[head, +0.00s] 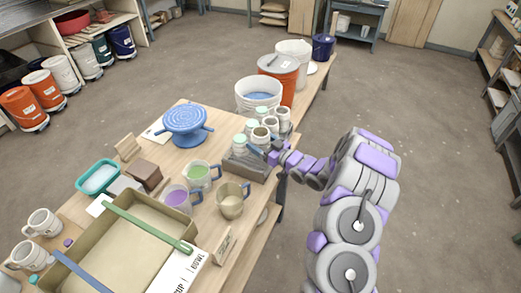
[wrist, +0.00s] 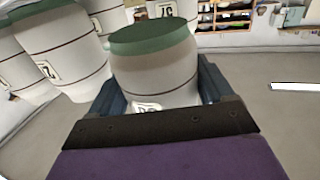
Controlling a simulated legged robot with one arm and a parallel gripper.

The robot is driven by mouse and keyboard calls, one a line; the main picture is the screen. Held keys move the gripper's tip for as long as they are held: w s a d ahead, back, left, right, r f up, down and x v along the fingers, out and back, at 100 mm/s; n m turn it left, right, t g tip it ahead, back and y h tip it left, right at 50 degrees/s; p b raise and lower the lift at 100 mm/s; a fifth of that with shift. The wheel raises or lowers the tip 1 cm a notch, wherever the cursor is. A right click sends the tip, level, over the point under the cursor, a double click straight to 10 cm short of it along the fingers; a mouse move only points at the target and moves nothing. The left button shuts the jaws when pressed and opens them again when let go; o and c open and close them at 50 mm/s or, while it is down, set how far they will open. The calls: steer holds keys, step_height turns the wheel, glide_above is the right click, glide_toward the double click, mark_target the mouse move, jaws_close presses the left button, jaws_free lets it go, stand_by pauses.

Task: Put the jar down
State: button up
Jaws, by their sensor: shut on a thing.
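My gripper (head: 262,149) is at the right side of the table, at a tight cluster of small jars. It is shut on a whitish jar (wrist: 155,75) with a green lid and a dark band. In the wrist view the jar stands between the two dark blue fingers, and the gripper's dark front edge hides its base. I cannot tell whether its base touches anything. In the head view I cannot tell which jar of the cluster is the held one. Other labelled jars (wrist: 60,60) stand close by on the left and behind it.
A grey-brown block or stand (head: 246,170) is under the cluster. Mugs (head: 230,200) and a large tray (head: 140,240) are nearer. A blue banding wheel (head: 185,120) is to the left. A white bucket (head: 258,98) and an orange bucket (head: 279,72) stand behind.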

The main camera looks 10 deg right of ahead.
steer(key=shift+w, duration=0.25)
steer(key=f, duration=0.1)
steer(key=a+f+b, duration=0.1)
steer(key=f, duration=0.1)
steer(key=shift+f, duration=0.3)
steer(key=shift+s+d, duration=0.1)
steer(key=o, duration=1.5)
steer(key=shift+d, duration=0.25)
steer(key=shift+a, duration=0.1)
